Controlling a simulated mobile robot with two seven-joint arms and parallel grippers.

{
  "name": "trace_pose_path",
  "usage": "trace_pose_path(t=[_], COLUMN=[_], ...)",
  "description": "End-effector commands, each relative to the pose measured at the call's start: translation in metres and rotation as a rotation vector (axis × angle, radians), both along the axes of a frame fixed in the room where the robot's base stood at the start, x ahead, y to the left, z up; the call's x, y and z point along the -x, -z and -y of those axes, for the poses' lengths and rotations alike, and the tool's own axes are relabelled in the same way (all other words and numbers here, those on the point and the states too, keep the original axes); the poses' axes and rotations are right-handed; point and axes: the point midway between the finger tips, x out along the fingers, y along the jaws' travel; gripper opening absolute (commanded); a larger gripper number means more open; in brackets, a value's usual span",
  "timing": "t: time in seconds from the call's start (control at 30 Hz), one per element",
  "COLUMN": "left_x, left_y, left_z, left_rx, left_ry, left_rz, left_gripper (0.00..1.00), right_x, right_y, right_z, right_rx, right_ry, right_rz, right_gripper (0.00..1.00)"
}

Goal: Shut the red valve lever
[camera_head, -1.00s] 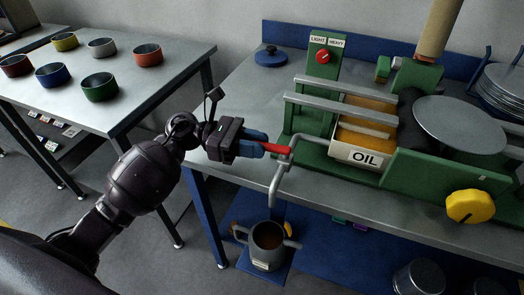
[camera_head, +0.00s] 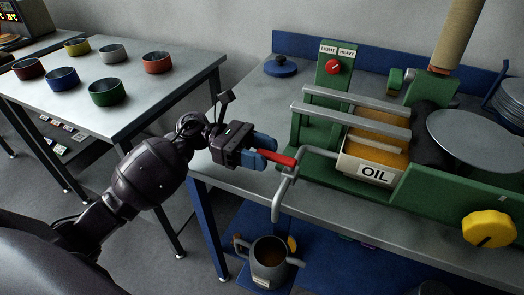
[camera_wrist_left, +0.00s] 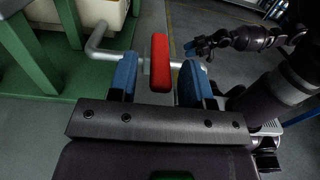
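The red valve lever (camera_head: 277,158) sits on the grey bent oil pipe (camera_head: 285,187) at the front of the green machine. My left gripper (camera_head: 262,150) is open, with its blue fingers on either side of the lever's free end. In the left wrist view the lever (camera_wrist_left: 160,62) stands between the two fingers (camera_wrist_left: 157,82), with gaps showing on both sides. What looks like my right gripper (camera_wrist_left: 196,46) shows small and dark with a blue tip behind; its opening cannot be made out.
A grey two-handled pot (camera_head: 268,262) with brown liquid stands below the pipe's spout. The machine has an oil tank (camera_head: 376,172), a red knob (camera_head: 333,67) and a yellow dial (camera_head: 489,229). Several coloured pots stand on the left table (camera_head: 160,92).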

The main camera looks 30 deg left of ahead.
Motion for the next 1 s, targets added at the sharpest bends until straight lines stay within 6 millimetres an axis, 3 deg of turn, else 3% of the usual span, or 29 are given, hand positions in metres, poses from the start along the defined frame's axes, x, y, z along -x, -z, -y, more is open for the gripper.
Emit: trace_pose_path(t=[0.37, 0.8, 1.0], left_x=[0.0, 0.001, 0.001], left_y=[0.0, 0.002, 0.001], left_z=[-0.005, -0.076, -0.1], left_rx=[-0.001, -0.002, -0.002], left_ry=[-0.002, -0.003, -0.002], left_rz=[0.0, -0.003, -0.002], left_gripper=[0.47, 0.47, 0.47], right_x=[0.001, 0.004, 0.003], right_y=[0.002, 0.009, 0.011], right_z=[-0.001, 0.002, 0.001], right_rx=[-0.003, 0.008, 0.009], right_ry=[0.003, -0.009, -0.01], right_rz=[-0.003, -0.016, -0.017], right_gripper=[0.43, 0.43, 0.43])
